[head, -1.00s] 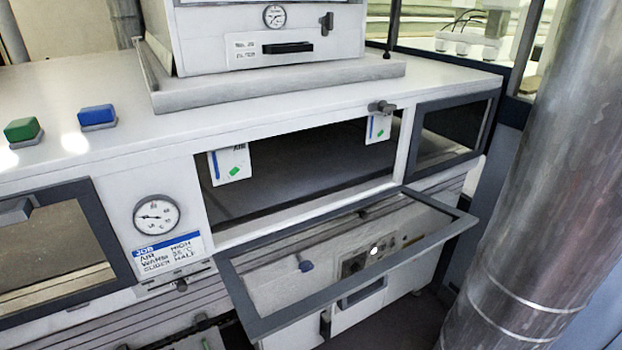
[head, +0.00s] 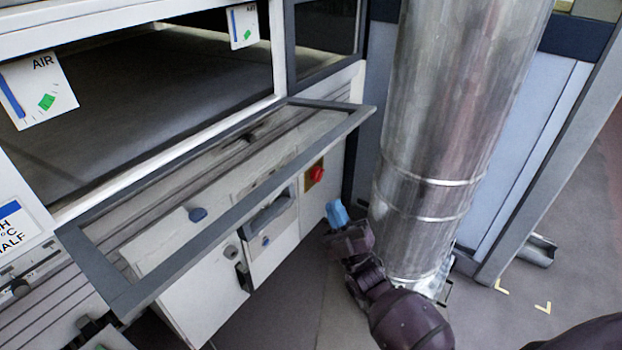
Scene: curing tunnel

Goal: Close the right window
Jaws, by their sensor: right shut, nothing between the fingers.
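The right window (head: 240,208) is a grey-framed clear pane, hinged along its upper edge below the tunnel opening. It hangs open, tilted outward and down, and I see the lower cabinet through it. The opening (head: 150,105) above it is uncovered, with a dark floor inside. My right gripper (head: 338,213) has blue fingertips and is shut and empty.
A large round metal duct (head: 440,130) stands right of the window, close to my right arm. AIR tags (head: 38,90) hang at the opening. A red switch (head: 315,174) is on the cabinet below. The floor (head: 290,315) in front is clear.

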